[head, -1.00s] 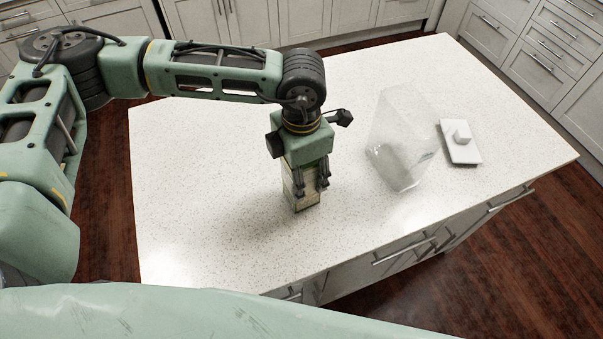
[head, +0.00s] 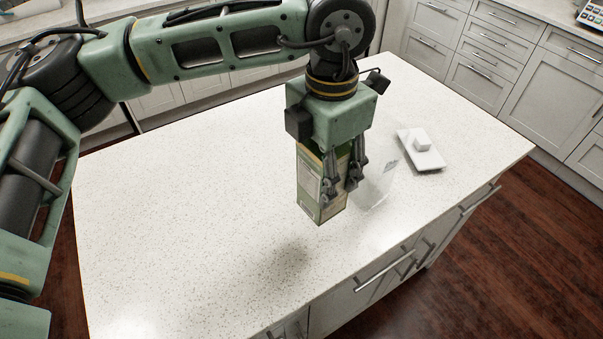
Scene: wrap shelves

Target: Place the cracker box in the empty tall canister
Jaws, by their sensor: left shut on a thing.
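My left gripper (head: 342,180) points down and is shut on the cracker box (head: 310,185), a green and cream carton held upright. The box hangs above the white countertop, with its shadow on the surface to the lower left. The clear tall canister (head: 378,190) stands on the counter just to the right of and behind the box. Its lower part shows, and the gripper and box hide much of the rest. The canister looks empty and open. Its white lid (head: 421,152) with a square knob lies on the counter to the right. My right gripper is not in view.
The speckled white island counter (head: 180,220) is clear on the left and in front. Its drawers with handles face the lower right. Grey cabinets (head: 480,60) line the back, with dark wood floor between.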

